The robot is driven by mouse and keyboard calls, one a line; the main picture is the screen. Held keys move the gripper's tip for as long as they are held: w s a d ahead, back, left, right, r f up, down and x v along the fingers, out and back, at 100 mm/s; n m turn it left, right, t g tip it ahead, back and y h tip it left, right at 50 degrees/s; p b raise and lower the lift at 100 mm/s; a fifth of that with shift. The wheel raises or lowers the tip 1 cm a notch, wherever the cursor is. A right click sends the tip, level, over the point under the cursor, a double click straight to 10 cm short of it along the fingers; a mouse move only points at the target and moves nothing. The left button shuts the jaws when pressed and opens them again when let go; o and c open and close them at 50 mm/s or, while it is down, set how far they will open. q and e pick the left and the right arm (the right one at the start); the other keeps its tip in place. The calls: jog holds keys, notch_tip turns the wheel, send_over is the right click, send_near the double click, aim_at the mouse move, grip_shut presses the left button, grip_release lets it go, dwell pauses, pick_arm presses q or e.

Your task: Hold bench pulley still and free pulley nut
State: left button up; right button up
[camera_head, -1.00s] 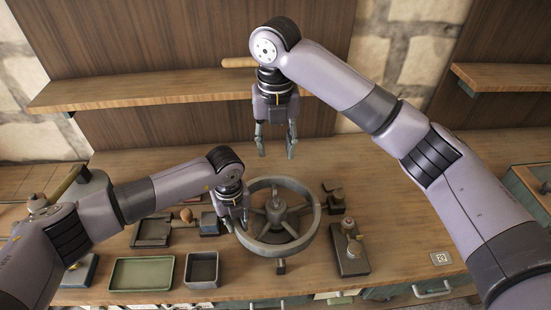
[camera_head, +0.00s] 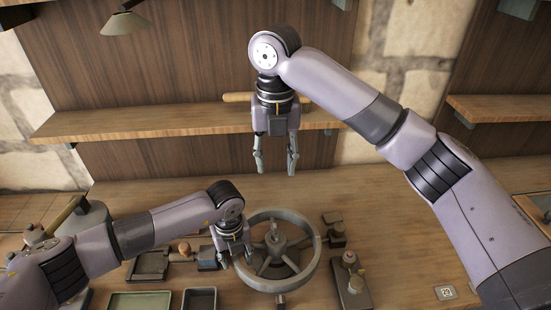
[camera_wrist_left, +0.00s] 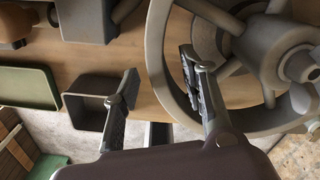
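The bench pulley (camera_head: 312,272) is a large grey spoked wheel on the workbench. Its hub (camera_head: 276,240) stands up in the middle, where the pulley nut cannot be made out clearly. My left gripper (camera_head: 238,260) is at the left side of the rim. In the left wrist view its two fingers (camera_wrist_left: 160,98) are spread apart, with the right finger overlapping the pulley rim (camera_wrist_left: 157,45). I cannot tell whether it touches. My right gripper (camera_head: 275,165) hangs above the bench behind the pulley, fingers spread, pointing down and empty.
A green tray (camera_head: 140,296) and a grey bin (camera_head: 200,293) stand left of the pulley; the bin also shows in the left wrist view (camera_wrist_left: 85,112). A block with knobs (camera_head: 350,282) lies to its right. A wooden shelf (camera_head: 150,122) runs behind.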

pick_arm(q)
jog(key=shift+w+r, duration=0.1)
jog(key=shift+r+p, duration=0.45)
jog(key=shift+r, duration=0.15)
notch_tip(320, 180, up, 6)
jog(key=p, duration=0.3)
jog(key=shift+f, duration=0.15)
notch_tip(320, 180, up, 12)
